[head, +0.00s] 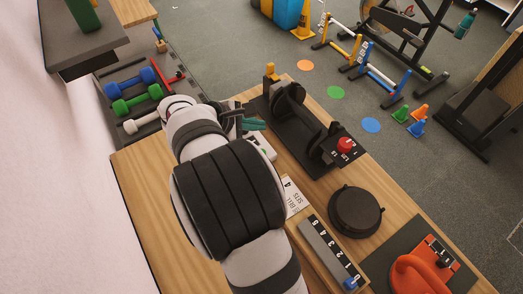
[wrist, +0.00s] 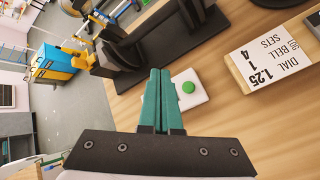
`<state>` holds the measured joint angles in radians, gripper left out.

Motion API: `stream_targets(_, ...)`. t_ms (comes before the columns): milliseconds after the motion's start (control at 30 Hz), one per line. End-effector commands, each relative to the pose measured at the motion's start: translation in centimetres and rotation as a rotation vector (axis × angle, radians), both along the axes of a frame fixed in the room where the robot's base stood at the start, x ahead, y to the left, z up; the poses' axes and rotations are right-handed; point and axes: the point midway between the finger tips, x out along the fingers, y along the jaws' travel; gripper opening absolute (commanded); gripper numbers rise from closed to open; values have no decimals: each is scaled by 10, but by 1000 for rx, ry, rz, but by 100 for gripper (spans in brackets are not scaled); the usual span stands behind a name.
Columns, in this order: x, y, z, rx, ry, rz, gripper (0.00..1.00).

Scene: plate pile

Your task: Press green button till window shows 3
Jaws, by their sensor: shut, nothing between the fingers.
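The green button (wrist: 188,87) sits on a small white box (wrist: 197,99) on the wooden table. In the head view the white box (head: 262,143) shows only in part behind my gripper and arm. My gripper (wrist: 160,72) has teal fingers that are shut together and empty. In the wrist view the fingertips lie just left of the button and cover part of the box's left side. In the head view my gripper (head: 256,124) is over the box's far end. I cannot tell whether the fingers touch the box. No window or number on the box can be made out.
A printed card (wrist: 275,58) lies near the box. A numbered slider (head: 330,255), a black disc (head: 355,211) and an orange kettlebell (head: 420,272) are nearer.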

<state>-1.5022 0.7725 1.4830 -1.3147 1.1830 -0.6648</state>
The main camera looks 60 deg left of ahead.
Motion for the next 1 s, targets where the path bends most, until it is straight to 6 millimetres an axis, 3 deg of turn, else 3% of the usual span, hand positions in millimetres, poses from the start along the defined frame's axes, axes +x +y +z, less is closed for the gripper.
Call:
stream_targets(167, 0, -1, -15, -4, 0, 1, 0)
stream_targets(600, 0, 0, -76, -2, 0, 0, 0)
stream_targets(1000, 0, 0, -88, 0, 0, 0, 0)
